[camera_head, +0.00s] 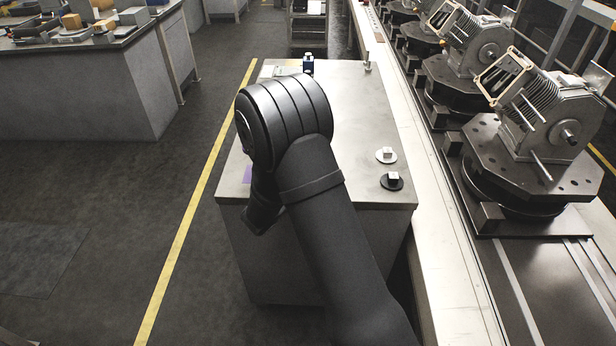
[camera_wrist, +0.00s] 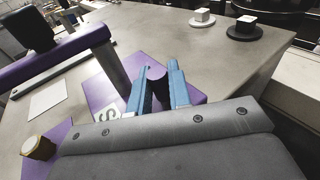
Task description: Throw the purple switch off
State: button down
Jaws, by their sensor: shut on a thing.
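My gripper (camera_wrist: 159,72) shows in the wrist view with its two blue fingers on either side of a dark purple rounded piece (camera_wrist: 158,92), shut on it. This piece looks like the handle of the purple switch, standing over a purple plate (camera_wrist: 103,88) with a white-and-dark letter mark near the fingers. Its lower end is hidden by the gripper body, so I cannot tell its full tilt. In the head view my arm hides the gripper and switch; only a purple patch (camera_head: 247,173) shows at the table's left edge.
Left in the wrist view, a purple bar (camera_wrist: 60,64) on a grey post carries a black block, close to my gripper. White (camera_head: 386,156) and black (camera_head: 392,182) round pieces stand on the table's right.

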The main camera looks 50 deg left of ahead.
jog(key=shift+w+d+f+m+g+y, duration=0.15)
jog(key=shift+w+d+m+g, duration=0.15)
jog(key=shift+m+g, duration=0.4)
jog(key=shift+w+d+r+m+g+y, duration=0.15)
jog(key=shift+w+d+m+g, duration=0.15)
jog(key=shift+m+g, duration=0.35)
jog(key=shift+f+m, duration=0.1)
jog(key=shift+m, duration=0.15)
jog(key=c, duration=1.4)
grip_release()
jog(key=shift+o, duration=0.2)
jog(key=v, duration=1.7)
jog(key=shift+s, duration=0.2)
